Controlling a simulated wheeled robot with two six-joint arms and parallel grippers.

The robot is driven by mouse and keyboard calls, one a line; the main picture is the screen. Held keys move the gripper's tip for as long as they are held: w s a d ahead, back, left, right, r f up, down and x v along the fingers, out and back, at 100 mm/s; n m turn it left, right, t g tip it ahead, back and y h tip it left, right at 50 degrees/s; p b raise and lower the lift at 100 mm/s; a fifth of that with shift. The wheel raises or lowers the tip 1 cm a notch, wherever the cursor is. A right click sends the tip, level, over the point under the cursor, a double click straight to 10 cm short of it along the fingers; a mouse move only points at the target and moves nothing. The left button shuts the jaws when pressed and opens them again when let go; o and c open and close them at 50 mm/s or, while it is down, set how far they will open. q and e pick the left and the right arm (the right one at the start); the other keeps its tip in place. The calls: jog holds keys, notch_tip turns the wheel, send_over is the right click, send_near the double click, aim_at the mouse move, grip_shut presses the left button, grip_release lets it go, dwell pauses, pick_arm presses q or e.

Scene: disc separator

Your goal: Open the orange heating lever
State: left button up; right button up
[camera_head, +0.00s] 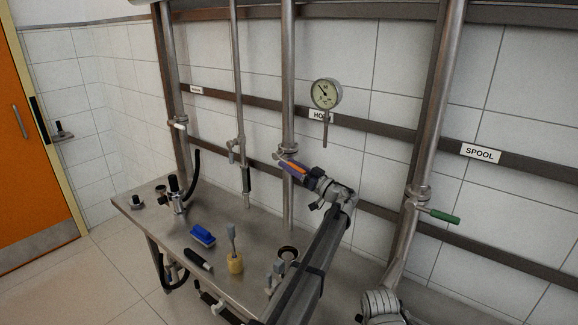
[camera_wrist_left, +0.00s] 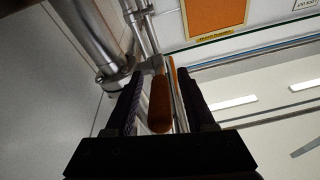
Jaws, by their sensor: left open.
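The orange heating lever (camera_head: 297,168) is on the valve of the vertical pipe below the gauge in the head view. It also shows in the left wrist view (camera_wrist_left: 159,106), pointing toward the palm from the valve. My left gripper (camera_head: 291,167) is at the lever. In the left wrist view its two dark fingers (camera_wrist_left: 160,92) stand on either side of the lever, open, with gaps visible beside it. The gripper partly covers the lever in the head view.
A green-handled valve (camera_head: 444,216) is on the right pipe. A pressure gauge (camera_head: 326,94) is above the lever. The steel table (camera_head: 215,220) below holds a blue brush (camera_head: 202,236), a wooden-handled tool (camera_head: 235,262) and fittings. Vertical pipes stand on both sides of the lever.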

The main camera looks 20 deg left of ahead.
pick_arm(q)
jog(key=b+v, duration=0.1)
jog(key=v, duration=0.6)
pick_arm(e)
jog(key=shift+f, duration=0.9)
pick_arm(q)
jog(key=shift+c, duration=0.2)
